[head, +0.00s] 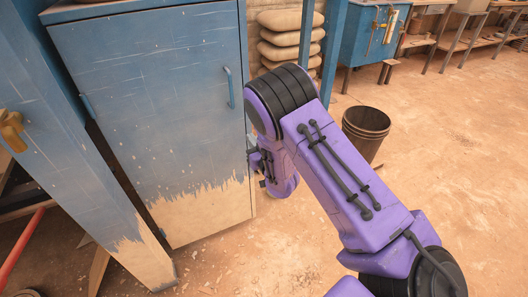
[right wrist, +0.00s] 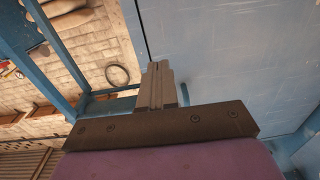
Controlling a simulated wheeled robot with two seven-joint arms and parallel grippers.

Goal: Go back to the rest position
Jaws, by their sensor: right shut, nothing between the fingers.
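My right arm reaches in from the lower right in the head view, and its purple forearm hides part of the hand. My right gripper shows in the right wrist view (right wrist: 158,72), where its two grey fingers are together and empty. In that view the fingers lie over the edge of a blue panelled surface (right wrist: 235,55); I cannot tell whether they touch it. In the head view the hand is low beside the right edge of a blue cabinet (head: 165,100) with worn, bare lower parts. My left gripper is not in view.
The cabinet door has a blue handle (head: 230,88). A blue post (head: 70,130) stands at the left. A dark bucket (head: 366,132) stands right of my arm. The floor at the right is open.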

